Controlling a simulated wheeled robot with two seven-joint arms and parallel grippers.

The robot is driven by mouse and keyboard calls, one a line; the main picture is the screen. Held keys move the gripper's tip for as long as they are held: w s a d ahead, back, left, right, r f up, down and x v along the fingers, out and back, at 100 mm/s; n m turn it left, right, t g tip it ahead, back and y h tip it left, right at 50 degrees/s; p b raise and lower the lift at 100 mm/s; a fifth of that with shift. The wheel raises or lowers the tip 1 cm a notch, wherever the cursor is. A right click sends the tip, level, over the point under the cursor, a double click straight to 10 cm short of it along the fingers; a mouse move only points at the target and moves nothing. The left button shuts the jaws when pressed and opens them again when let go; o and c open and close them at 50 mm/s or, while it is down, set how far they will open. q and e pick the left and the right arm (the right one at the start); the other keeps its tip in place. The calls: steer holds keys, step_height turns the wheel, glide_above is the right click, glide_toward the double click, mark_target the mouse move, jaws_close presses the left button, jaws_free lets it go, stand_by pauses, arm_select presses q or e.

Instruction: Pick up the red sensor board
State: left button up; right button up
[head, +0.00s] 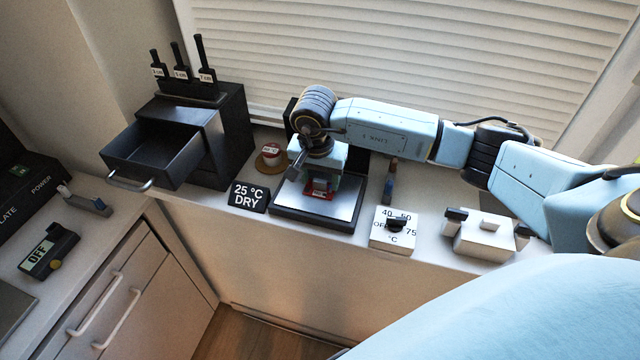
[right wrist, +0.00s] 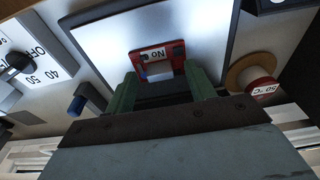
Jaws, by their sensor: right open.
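The red sensor board (head: 319,193) lies on the silver plate of a black-edged heating plate (head: 345,211) on the counter. In the right wrist view the red board (right wrist: 168,54) shows a small white label and lies flat. My right gripper (head: 319,178) is above the plate, pointing down over the board and hiding part of it. In the wrist view the green fingers of the gripper (right wrist: 162,82) are apart, at either side of the board's near edge, with nothing gripped. I cannot tell their exact height above the plate. My left gripper is not in view.
An open black drawer (head: 152,160) juts out at left. A "25 °C DRY" sign (head: 249,196), a red-topped spool (head: 271,155), a temperature dial (head: 393,230), a blue-tipped tool (head: 388,188) and a white block with black ends (head: 485,234) stand around the plate. Blinds are behind.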

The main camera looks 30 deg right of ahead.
steer(key=shift+f, duration=0.35)
steer(key=c, duration=1)
steer(key=shift+c, duration=0.3)
steer(key=shift+w+r, duration=0.1)
steer(key=shift+r, duration=0.05)
